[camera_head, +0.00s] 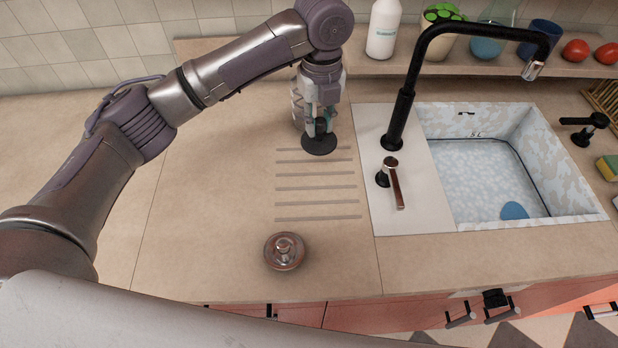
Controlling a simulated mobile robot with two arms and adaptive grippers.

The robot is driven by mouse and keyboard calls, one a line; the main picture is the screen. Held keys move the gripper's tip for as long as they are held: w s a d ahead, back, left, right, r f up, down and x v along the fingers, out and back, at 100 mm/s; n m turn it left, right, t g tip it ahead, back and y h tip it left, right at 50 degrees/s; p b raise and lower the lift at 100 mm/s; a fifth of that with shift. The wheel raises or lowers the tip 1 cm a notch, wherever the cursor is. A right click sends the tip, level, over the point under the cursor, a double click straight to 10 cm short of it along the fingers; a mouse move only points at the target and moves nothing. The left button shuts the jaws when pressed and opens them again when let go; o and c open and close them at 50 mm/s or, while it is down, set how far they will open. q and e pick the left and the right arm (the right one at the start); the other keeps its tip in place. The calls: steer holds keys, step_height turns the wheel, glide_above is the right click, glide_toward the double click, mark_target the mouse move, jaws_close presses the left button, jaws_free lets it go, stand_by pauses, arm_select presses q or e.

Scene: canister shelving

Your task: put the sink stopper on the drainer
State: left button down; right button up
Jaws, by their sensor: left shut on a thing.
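My left gripper (321,118) points straight down and is shut on the sink stopper (320,146), a black round disc with an upright grip. The stopper is at the far end of the drainer (317,188), a set of parallel grooves in the beige counter left of the sink. The disc overlaps the farthest groove in the picture. I cannot tell whether it touches the counter. My gripper hides the stopper's upper part. My right gripper is not in view.
A shiny round metal lid-like object (285,251) lies on the counter in front of the grooves. The black faucet (404,100) and its lever (394,183) stand between drainer and sink (590,206). A white bottle (384,30) stands on the back ledge. Most grooves are clear.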

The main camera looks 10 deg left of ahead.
arm_select(q)
steer(key=w+d+m, duration=0.3)
steer(key=m, duration=0.5)
steer(key=s+a+f+p, duration=0.1)
steer(key=s+a+f, duration=0.1)
steer(key=f, duration=0.1)
steer(key=s+a+f+p, duration=0.2)
steer(key=s+a+f, duration=0.1)
steer(key=s+a+f+p, duration=0.2)
steer(key=s+f, duration=0.1)
steer(key=shift+s+a+f, duration=0.1)
steer(key=shift+s+a, duration=0.05)
steer(key=shift+a, duration=0.25)
steer(key=shift+f, duration=0.45)
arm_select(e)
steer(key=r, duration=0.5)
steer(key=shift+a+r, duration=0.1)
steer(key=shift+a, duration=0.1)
arm_select(q)
steer(key=shift+f, duration=0.1)
steer(key=c, duration=1)
jaws_free()
